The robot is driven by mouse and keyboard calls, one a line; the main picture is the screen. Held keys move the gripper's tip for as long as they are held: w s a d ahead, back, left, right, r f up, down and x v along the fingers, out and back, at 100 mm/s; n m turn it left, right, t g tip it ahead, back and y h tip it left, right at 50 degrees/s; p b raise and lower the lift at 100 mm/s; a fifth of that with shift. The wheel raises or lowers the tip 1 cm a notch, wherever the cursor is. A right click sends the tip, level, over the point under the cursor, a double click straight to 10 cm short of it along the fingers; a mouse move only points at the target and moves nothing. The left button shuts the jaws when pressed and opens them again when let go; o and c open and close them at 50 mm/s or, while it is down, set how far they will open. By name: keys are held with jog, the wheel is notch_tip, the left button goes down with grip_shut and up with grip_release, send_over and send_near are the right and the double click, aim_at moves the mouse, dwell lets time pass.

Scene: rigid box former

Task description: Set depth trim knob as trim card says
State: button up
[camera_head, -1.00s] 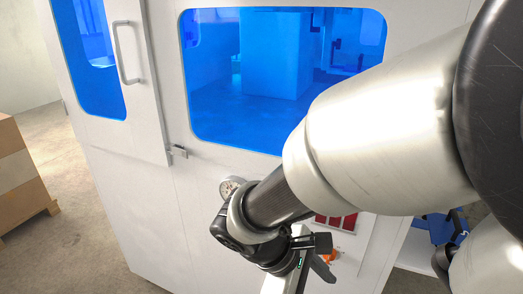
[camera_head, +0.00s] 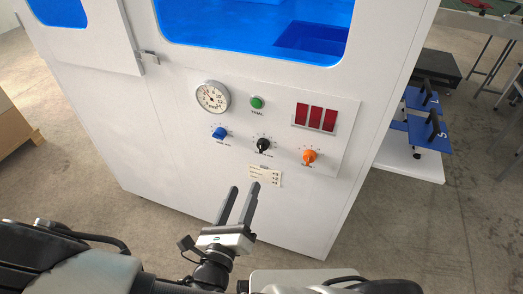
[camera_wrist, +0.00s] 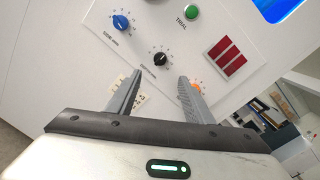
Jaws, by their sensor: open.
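The machine's control panel (camera_head: 285,125) carries three knobs in a row: a blue knob (camera_head: 219,133) at left, a black knob (camera_head: 263,145) in the middle and an orange knob (camera_head: 309,156) at right. In the wrist view the black knob (camera_wrist: 161,59) shows beyond the fingers, and the right finger partly covers the orange knob (camera_wrist: 197,88).
Above the knobs are a round dial gauge (camera_head: 212,97), a green button (camera_head: 257,102) and a red display (camera_head: 316,116). A shelf (camera_head: 410,155) with blue, black-handled pieces stands right of the machine.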

aim_at(260, 149)
jog(key=b+x, duration=0.2)
jog(key=x, duration=1.3)
jog(key=shift+w+d+b, duration=0.2)
jog(key=shift+w+b, duration=0.15)
jog(key=shift+b, duration=0.05)
jog(key=c, duration=1)
jog(key=shift+c, duration=0.2)
